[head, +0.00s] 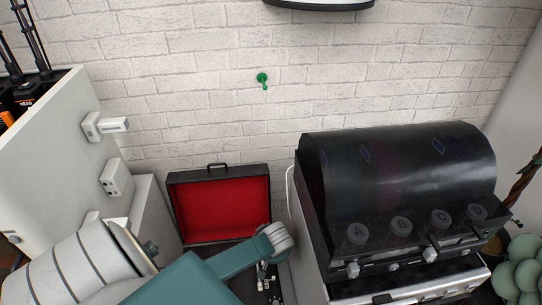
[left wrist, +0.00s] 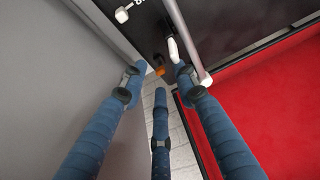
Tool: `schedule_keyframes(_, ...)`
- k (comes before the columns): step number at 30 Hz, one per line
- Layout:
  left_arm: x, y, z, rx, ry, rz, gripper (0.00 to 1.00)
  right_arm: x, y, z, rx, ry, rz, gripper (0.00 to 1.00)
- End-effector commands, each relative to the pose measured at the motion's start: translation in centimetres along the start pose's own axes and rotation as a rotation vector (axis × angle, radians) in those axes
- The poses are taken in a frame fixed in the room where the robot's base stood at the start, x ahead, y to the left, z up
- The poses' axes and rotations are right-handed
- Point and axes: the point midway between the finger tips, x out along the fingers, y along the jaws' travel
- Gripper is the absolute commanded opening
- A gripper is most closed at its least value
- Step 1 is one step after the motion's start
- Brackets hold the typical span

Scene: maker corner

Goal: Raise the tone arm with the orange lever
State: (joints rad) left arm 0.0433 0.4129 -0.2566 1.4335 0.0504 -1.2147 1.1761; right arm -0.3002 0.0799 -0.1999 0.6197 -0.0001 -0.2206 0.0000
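The suitcase record player stands open, with its red-lined lid (head: 222,208) against the wall in the head view. My left arm covers much of its dark deck. In the left wrist view the small orange lever (left wrist: 159,71) sits on a dark stem on the black deck (left wrist: 235,22). The silver tone arm (left wrist: 187,40) runs just right of the lever, with a white piece beside it. My left gripper (left wrist: 160,76) has its blue fingers spread around the lever, open and empty; whether a finger touches it I cannot tell. My right gripper is in neither view.
A black-hooded machine with several lettered knobs (head: 400,190) stands close on the right. A white cabinet (head: 50,150) with wall boxes is on the left. A green hook (head: 262,78) is on the brick wall. The lid lining (left wrist: 280,110) lies close right of my left fingers.

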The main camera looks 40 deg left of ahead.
Motion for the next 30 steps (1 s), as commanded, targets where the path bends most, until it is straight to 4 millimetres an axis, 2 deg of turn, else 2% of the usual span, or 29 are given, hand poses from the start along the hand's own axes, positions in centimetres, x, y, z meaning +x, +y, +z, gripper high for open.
schedule_keyframes(1, 0.9, 0.0, 0.0, 0.0, 0.0, -0.002, 0.3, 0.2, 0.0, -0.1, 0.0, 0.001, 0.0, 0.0)
schedule_keyframes(6, 2.5, 0.0, 0.0, 0.001, 0.001, 0.0, 0.3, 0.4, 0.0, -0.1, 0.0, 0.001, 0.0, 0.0)
schedule_keyframes(16, 2.9, 0.0, 0.0, 0.001, 0.0, 0.001, 0.3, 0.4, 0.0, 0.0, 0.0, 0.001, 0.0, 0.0)
schedule_keyframes(17, 2.9, 0.0, 0.0, 0.001, 0.0, 0.001, 0.28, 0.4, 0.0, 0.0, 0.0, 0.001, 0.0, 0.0)
schedule_keyframes(21, 2.8, 0.0, 0.0, 0.001, 0.0, 0.001, 0.0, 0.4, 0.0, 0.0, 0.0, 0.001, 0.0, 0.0)
schedule_keyframes(30, 2.8, 0.1, 0.0, 0.001, -0.001, 0.002, 0.0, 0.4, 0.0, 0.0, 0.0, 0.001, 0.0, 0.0)
